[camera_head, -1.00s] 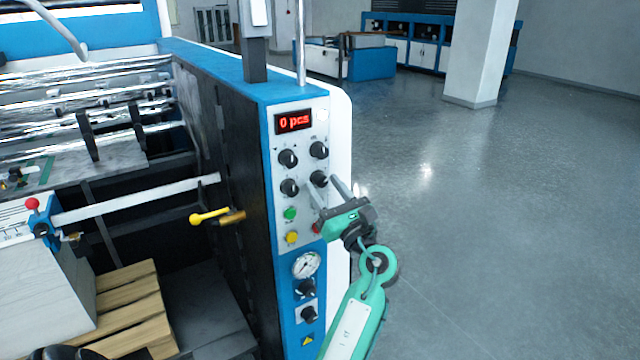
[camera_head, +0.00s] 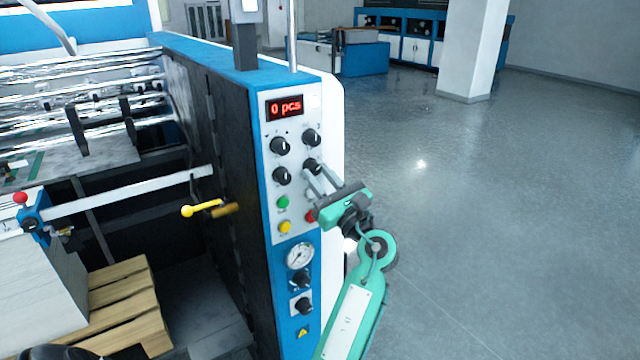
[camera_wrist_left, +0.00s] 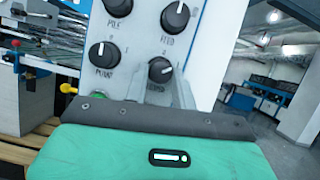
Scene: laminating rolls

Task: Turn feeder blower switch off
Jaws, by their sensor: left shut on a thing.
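The feeder's control panel (camera_head: 290,225) is a light plate on the blue end of the machine. It has black rotary knobs in two columns under a red "0 pcs" display (camera_head: 285,107). My left gripper (camera_head: 316,171) reaches the panel from the lower right, with its fingers at the lower right knob (camera_head: 310,164). In the left wrist view this knob (camera_wrist_left: 160,69) sits just past the grey fingers, its pointer tilted. My left gripper is shut on it. The fingers and green gripper body partly hide its label, which I cannot read clearly. My right gripper is not in view.
Other knobs (camera_head: 281,176), a green button (camera_head: 282,202), a yellow button (camera_head: 285,227) and a partly covered red button (camera_head: 310,216) are close by. A gauge (camera_head: 299,256) is below. A yellow handle (camera_head: 202,208) sticks out left. The floor (camera_head: 480,220) at right is clear.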

